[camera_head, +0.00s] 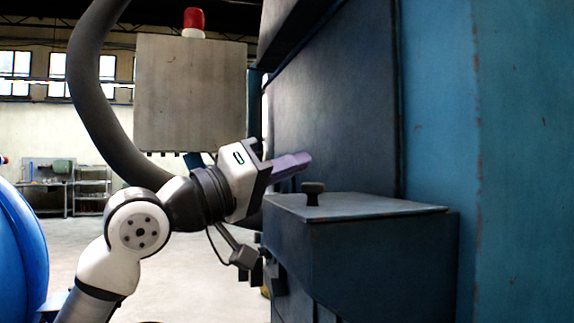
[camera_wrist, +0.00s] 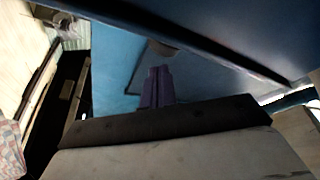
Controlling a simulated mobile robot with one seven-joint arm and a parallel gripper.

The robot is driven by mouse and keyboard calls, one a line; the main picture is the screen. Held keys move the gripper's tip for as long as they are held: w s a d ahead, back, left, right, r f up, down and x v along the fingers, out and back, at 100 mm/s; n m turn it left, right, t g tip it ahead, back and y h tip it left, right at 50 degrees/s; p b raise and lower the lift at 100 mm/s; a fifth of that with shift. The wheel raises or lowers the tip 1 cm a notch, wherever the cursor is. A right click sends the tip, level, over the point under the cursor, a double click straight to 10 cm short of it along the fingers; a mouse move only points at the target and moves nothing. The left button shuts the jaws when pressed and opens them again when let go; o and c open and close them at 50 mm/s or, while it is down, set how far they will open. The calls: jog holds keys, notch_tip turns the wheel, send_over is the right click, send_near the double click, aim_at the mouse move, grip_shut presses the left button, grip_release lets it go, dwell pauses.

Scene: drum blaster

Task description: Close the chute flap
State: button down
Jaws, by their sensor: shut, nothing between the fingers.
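The chute flap appears to be the flat dark plate (camera_head: 375,207) lying level across the top of a dark blue box (camera_head: 375,265). A small dark knob (camera_head: 313,191) stands up near its left edge. My gripper (camera_head: 308,161) is shut and empty. Its purple fingers point right and show just above the knob in the head view, apart from it. In the wrist view my shut fingers (camera_wrist: 160,72) point at a blue surface, with a small grey shape just beyond their tips that I cannot identify.
A tall blue machine wall (camera_head: 520,160) rises behind and right of the box. A grey cabinet (camera_head: 190,95) with a red lamp (camera_head: 194,20) and a thick dark hose (camera_head: 90,90) are at the left. A blue drum (camera_head: 20,250) stands at the left edge.

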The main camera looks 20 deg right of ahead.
jog(key=shift+s+f+b, duration=0.25)
jog(key=shift+f+b, duration=0.3)
jog(key=shift+f, duration=0.4)
jog(key=shift+s+d+f, duration=0.1)
jog(key=shift+s+f, duration=0.05)
jog(key=shift+f, duration=0.15)
